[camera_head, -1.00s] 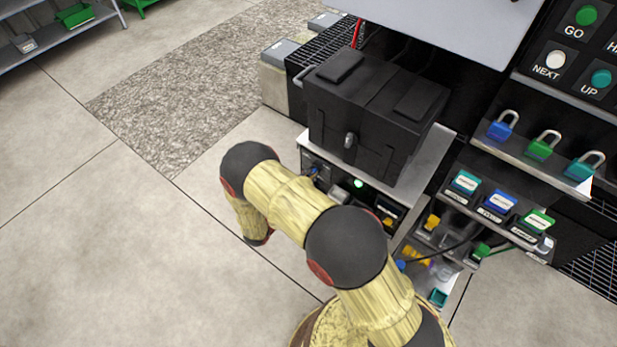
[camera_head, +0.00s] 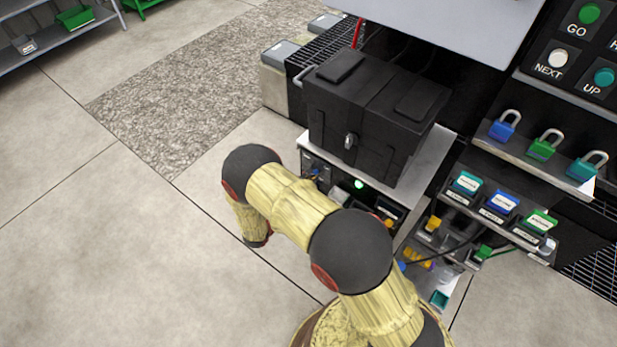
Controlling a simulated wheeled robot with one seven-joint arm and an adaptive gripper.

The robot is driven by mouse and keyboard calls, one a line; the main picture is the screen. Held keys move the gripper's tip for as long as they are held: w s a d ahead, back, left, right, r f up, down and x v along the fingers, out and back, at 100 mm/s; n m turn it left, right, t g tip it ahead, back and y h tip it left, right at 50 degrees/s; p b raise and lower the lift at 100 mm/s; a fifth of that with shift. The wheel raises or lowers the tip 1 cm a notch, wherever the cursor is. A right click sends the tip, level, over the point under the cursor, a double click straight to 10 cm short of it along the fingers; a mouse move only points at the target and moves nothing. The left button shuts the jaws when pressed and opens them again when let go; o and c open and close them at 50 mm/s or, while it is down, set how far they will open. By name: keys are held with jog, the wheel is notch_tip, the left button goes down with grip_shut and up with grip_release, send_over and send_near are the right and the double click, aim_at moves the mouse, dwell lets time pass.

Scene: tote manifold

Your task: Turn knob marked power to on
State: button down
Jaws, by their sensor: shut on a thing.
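A control panel (camera_head: 312,160) fills the front of a low metal cabinet under a black case. A small dark knob with some blue (camera_head: 316,172) shows at its left end, and a lit green lamp (camera_head: 359,184) is near its middle. The labels are too small to read, so I cannot tell which knob is marked power or how it is set. My yellow arm bends in front of the panel and covers its lower left part. My gripper is not visible; the end of the arm is hidden behind my own links.
The black case (camera_head: 375,115) stands on the cabinet top (camera_head: 425,160). To the right are padlocks (camera_head: 541,149), labelled boxes (camera_head: 503,203) and a push-button board (camera_head: 570,40). Small coloured fittings (camera_head: 418,258) sit low beside the cabinet. The floor at left (camera_head: 110,240) is clear.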

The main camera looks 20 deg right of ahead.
jog(key=c, duration=1.8)
grip_release()
jog(key=shift+c, duration=0.2)
jog(key=shift+s+a, duration=0.1)
jog(key=shift+a, duration=0.05)
jog(key=v, duration=1.1)
jog(key=shift+s+a, duration=0.2)
jog(key=shift+a, duration=0.1)
